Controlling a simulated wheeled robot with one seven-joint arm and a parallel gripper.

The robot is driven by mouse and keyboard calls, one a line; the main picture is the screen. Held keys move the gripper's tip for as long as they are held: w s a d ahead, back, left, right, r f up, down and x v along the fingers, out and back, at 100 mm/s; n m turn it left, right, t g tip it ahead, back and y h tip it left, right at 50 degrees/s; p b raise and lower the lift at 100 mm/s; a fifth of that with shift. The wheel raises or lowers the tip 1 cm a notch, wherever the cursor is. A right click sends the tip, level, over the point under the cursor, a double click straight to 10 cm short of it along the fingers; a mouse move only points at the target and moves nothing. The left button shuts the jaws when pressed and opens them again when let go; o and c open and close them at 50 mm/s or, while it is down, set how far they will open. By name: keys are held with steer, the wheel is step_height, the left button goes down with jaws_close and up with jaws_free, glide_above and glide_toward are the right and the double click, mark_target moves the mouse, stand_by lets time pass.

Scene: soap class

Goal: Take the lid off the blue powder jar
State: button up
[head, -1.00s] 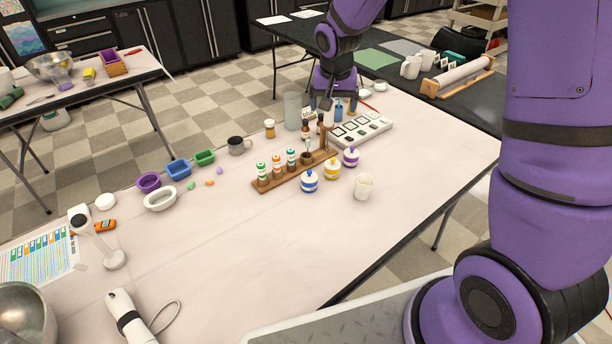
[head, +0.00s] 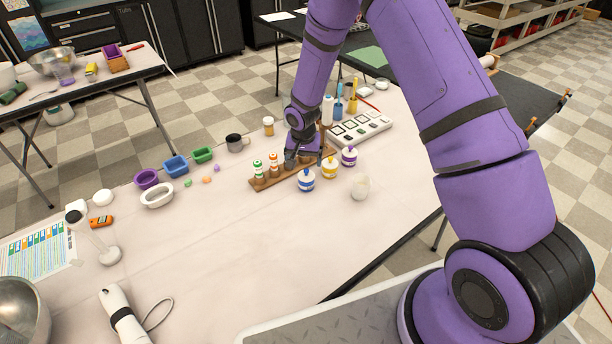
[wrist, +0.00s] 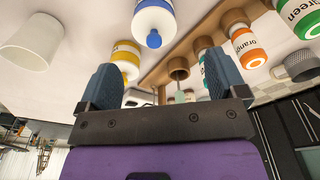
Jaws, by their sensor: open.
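The blue powder jar (head: 306,183) stands upright on the white table, white with a blue band. Its lid, with a blue knob (head: 306,172), sits on top. In the wrist view, which looks upside down, the jar (wrist: 153,15) shows at the top beyond my fingers, with its blue knob (wrist: 153,39) toward me. My gripper (head: 304,160) is just behind the jar, over the wooden rack (head: 266,183). In the wrist view my gripper (wrist: 163,82) has its fingers wide apart with nothing held between them; it is apart from the jar.
A yellow jar (head: 329,169) and a purple jar (head: 349,156) stand to the right, and a white cup (head: 360,188) in front of them. Labelled bottles (head: 273,165) stand in the rack. A white palette (head: 360,130) lies behind.

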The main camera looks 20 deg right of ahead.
mark_target(306, 170)
steer(key=f, duration=0.5)
steer(key=shift+d+f, duration=0.15)
steer(key=shift+d, duration=0.2)
steer(key=shift+f, duration=0.5)
steer(key=shift+c, duration=0.5)
steer(key=c, duration=0.9)
